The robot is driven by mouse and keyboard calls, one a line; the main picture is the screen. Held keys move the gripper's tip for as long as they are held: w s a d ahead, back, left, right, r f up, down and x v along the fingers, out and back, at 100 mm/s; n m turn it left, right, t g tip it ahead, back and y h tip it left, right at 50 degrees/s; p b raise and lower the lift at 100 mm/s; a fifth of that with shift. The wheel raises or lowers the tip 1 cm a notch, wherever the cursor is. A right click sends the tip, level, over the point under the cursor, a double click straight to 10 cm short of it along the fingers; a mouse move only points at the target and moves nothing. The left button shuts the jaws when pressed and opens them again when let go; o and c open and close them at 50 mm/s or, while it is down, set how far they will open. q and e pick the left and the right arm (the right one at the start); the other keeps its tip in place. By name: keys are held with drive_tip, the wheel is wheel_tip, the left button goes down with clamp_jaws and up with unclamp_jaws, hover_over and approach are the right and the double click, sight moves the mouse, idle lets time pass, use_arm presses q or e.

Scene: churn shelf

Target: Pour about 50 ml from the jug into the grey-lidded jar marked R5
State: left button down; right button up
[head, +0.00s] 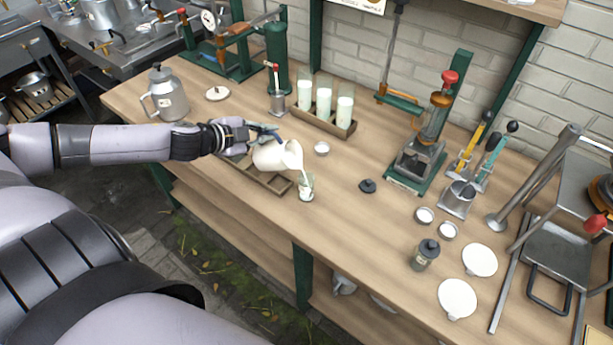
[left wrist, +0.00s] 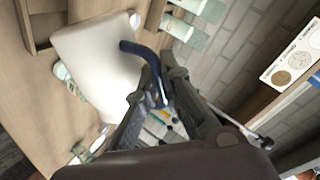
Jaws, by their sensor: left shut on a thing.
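My left gripper (head: 238,136) is shut on the blue handle (left wrist: 143,52) of the cream jug (head: 273,157). The jug is tilted to the right above the bench, and a thin white stream runs from its lip into a small open glass jar (head: 306,188). The jar stands upright, with white liquid inside and a label too small to read. A dark grey lid (head: 367,186) lies on the bench to its right. In the left wrist view the jug (left wrist: 100,62) fills the upper left, and my left gripper (left wrist: 155,85) shows at its handle. My right gripper is not in view.
A wooden tray (head: 278,184) lies under the jug. A rack (head: 346,132) of milk-filled glasses stands behind. A dark-lidded jar (head: 426,255), white discs (head: 457,299) and a press (head: 415,160) are to the right. A metal can (head: 168,97) stands left.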

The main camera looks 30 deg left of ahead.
use_arm(q)
drive_tip(key=shift+d+r, duration=0.2)
drive_tip(key=shift+r, duration=0.15)
idle(1.4)
drive_tip(key=shift+r+y+p, duration=0.15)
drive_tip(key=shift+y+p, duration=0.15)
drive_tip(key=shift+p, duration=0.1)
idle(0.5)
drive_tip(key=shift+s+f+b, duration=0.1)
drive_tip(key=shift+f+b, duration=0.4)
drive_tip(key=shift+b, duration=0.1)
drive_tip(key=a+p, duration=0.1)
drive_tip(key=s+a+f+p, duration=0.1)
drive_tip(key=shift+a+n+h, duration=0.3)
drive_tip(key=shift+n+h, duration=0.1)
drive_tip(key=shift+s+a+f, duration=0.25)
drive_tip(key=shift+a+f, duration=0.15)
drive_tip(key=shift+a, duration=0.1)
drive_tip(key=a+f+n+h+b, duration=0.1)
drive_tip(key=a+f+n+h, duration=0.1)
drive_tip(key=f, duration=0.1)
drive_tip(key=shift+s+f+t+b, duration=0.15)
drive_tip(key=shift+s+t+b, duration=0.05)
drive_tip(key=shift+t+b, duration=0.2)
